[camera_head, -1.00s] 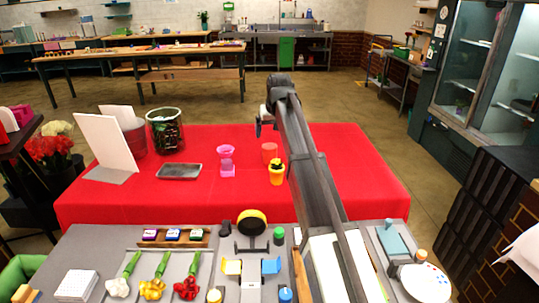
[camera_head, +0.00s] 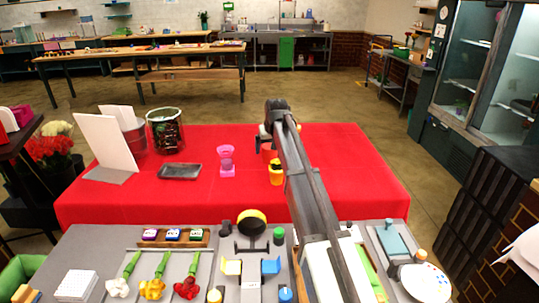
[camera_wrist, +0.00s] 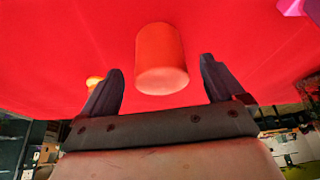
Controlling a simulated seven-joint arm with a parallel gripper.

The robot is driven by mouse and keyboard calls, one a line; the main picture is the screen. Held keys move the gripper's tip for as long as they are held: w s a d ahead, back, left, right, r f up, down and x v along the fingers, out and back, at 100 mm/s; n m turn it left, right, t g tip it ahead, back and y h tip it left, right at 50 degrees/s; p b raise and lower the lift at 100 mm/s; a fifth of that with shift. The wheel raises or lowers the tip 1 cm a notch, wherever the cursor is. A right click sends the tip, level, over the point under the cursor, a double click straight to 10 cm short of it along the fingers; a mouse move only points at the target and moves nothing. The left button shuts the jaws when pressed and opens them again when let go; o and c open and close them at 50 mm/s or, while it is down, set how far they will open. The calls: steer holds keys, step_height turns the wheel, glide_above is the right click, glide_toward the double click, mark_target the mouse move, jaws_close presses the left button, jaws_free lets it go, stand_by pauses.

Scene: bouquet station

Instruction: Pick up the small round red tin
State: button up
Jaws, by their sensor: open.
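The small round red tin (camera_wrist: 161,58) stands on the red-covered table (camera_head: 350,185). In the wrist view it shows as an orange-red cylinder ahead of and between the two dark fingers of my gripper (camera_wrist: 160,85). The fingers are open, with red cloth visible on both sides of the tin. In the head view the tin (camera_head: 268,155) is partly hidden by my gripper (camera_head: 265,143). Whether the fingertips reach beside the tin is hard to tell.
The cloth to the right is clear.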

mark_target(269, 152)
steer(key=shift+x, duration=1.9)
steer(key=shift+c, duration=0.4)
steer(key=c, duration=1)
steer(key=shift+c, duration=0.2)
steer(key=shift+r, duration=0.1)
